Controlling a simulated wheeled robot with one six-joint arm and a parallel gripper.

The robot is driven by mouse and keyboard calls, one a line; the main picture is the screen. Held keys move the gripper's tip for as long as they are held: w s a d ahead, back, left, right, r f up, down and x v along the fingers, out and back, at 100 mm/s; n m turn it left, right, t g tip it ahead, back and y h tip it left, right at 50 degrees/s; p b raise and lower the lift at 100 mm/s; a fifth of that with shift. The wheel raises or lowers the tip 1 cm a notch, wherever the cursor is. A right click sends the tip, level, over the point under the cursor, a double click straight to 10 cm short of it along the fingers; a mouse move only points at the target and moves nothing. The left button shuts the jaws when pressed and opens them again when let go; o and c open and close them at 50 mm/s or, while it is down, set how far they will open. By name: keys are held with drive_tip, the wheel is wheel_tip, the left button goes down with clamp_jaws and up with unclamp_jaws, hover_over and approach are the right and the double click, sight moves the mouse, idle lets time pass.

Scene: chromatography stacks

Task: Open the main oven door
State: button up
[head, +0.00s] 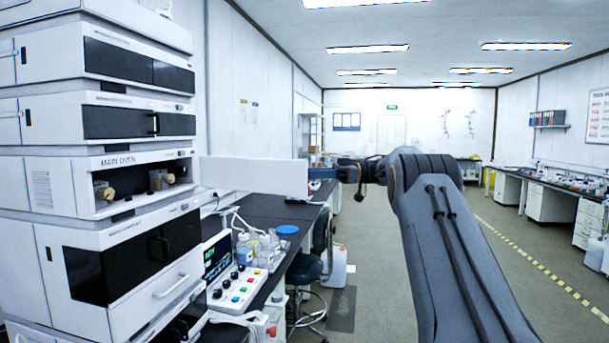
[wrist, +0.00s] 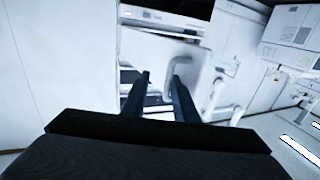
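The main oven (head: 143,160), labelled "MAIN OVEN", is a white unit in the left stack in the head view. Its front is uncovered, showing beige and brown parts inside. A white door panel (head: 255,175) stands out from its right side, swung open. In the head view my gripper (head: 322,173) is at the panel's far right end. Whether it touches the handle I cannot tell.
Other white units (head: 135,118) stand above the oven, and a unit with a dark-windowed front (head: 130,262) is below. A dark bench (head: 262,210) with bottles (head: 262,248) and a control box (head: 238,292) is under the panel. A stool (head: 304,268) stands beside it. The right aisle floor is clear.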

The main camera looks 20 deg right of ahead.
drive_tip(key=b+v, duration=0.3)
drive_tip(key=v, duration=0.5)
drive_tip(key=shift+d, duration=0.25)
